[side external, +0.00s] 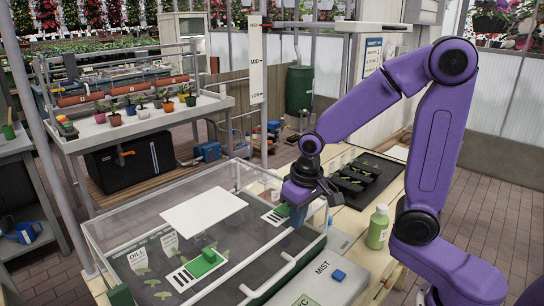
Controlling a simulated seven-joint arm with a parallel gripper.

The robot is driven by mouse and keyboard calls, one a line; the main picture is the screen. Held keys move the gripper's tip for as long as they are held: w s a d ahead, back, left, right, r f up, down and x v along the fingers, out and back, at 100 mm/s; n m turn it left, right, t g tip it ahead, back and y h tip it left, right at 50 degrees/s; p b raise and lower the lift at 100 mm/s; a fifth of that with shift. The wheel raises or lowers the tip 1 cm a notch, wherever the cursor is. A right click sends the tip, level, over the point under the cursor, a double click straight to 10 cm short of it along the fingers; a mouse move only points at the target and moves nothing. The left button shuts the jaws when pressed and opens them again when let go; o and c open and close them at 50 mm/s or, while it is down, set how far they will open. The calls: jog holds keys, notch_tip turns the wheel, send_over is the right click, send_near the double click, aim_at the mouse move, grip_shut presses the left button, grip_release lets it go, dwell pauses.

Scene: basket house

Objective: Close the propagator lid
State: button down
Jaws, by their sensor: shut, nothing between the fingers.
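The propagator (277,284) is a low tray with clear, pale-edged walls at the lower middle of the side external view. Its clear lid is hard to separate from the walls, so I cannot tell how far open it is. Inside are seedlings, a DILL label (139,258), a green-handled piece (205,263) on a white slotted plate and another green piece (283,210). My gripper (301,212) points down at the propagator's right back side, shut with nothing held. The fingertips are partly hidden, and I cannot tell whether they touch the edge.
A white sheet (204,210) shows over the propagator's middle. A green bottle (378,227) stands right of it, close to my arm. A MIST box with a blue button (339,275) is at the front right. A black seed tray (363,178) lies behind my gripper.

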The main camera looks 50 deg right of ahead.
jog(key=shift+s+f, duration=0.3)
jog(key=shift+f, duration=0.15)
jog(key=s+r, duration=0.4)
jog(key=r, duration=0.9)
jog(key=s+f+n, duration=0.4)
jog(key=s+n, duration=0.2)
jog(key=s, duration=0.1)
jog(key=s+a+f+n+g, duration=0.1)
jog(key=s+f+n, duration=0.4)
jog(key=s, duration=0.3)
jog(key=shift+s+f+n, duration=0.2)
jog(key=shift+f+n, duration=0.1)
jog(key=shift+n, duration=0.5)
jog(key=shift+a, duration=0.1)
